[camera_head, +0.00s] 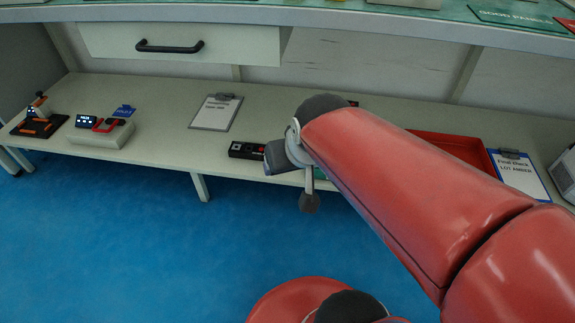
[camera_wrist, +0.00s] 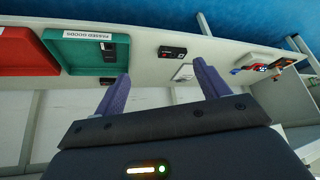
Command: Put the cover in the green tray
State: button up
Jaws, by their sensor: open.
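My gripper (camera_wrist: 160,78) is open and empty, with its two purple-grey fingers wide apart. It is largely hidden behind my red arm in the head view. A small black box (camera_wrist: 172,52) with a red mark lies on the bench beyond the gap between the fingers; this box also shows in the head view (camera_head: 246,150). I cannot tell which thing is the cover.
A red tray (camera_head: 449,145) lies right of the green one, with a clipboard (camera_head: 519,173) beside it. Another clipboard (camera_head: 216,112) lies mid-bench. Devices (camera_head: 101,131) and an orange-black fixture (camera_head: 40,122) stand at left. A shelf with a drawer (camera_head: 180,43) overhangs the bench.

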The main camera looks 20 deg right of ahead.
jog(key=s+a+r+n, duration=0.1)
jog(key=s+a, duration=0.1)
jog(key=s, duration=0.4)
jog(key=shift+s+r+g, duration=0.25)
jog(key=shift+s+g, duration=0.05)
notch_tip(320, 180, up, 8)
jog(key=p, duration=0.8)
jog(key=shift+r, duration=0.25)
